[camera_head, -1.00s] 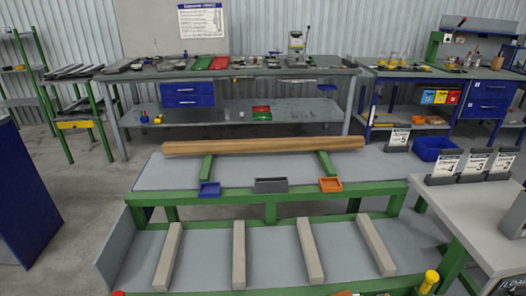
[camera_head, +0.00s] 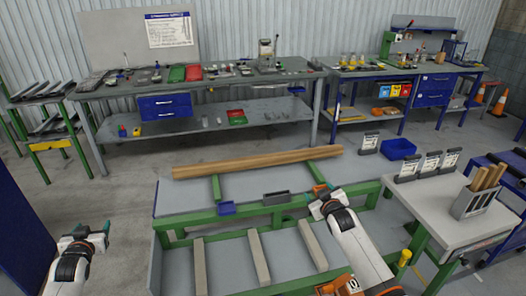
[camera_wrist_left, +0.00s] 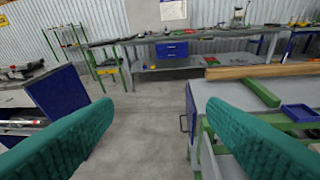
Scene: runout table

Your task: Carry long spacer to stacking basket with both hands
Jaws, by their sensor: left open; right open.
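The long spacer, a brown wooden beam (camera_head: 258,161), lies across two green supports on the grey upper top of a green-framed stand (camera_head: 175,200). Its left part also shows at the right of the left wrist view (camera_wrist_left: 262,71). My left gripper (camera_head: 94,234) is open and empty, low at the left and well apart from the beam. Its teal fingers stand wide apart in the left wrist view. My right gripper (camera_head: 320,190) is open in front of the beam's right half, by the stand's front edge. I cannot tell which thing is the stacking basket.
Several pale bars (camera_head: 258,258) lie on the stand's lower shelf. A blue bin (camera_head: 227,208) and a grey bin (camera_head: 276,197) sit along its front edge. A side table (camera_head: 462,222) with a wooden-stick holder stands right. A blue cabinet (camera_wrist_left: 57,98) stands left, with open floor beside it.

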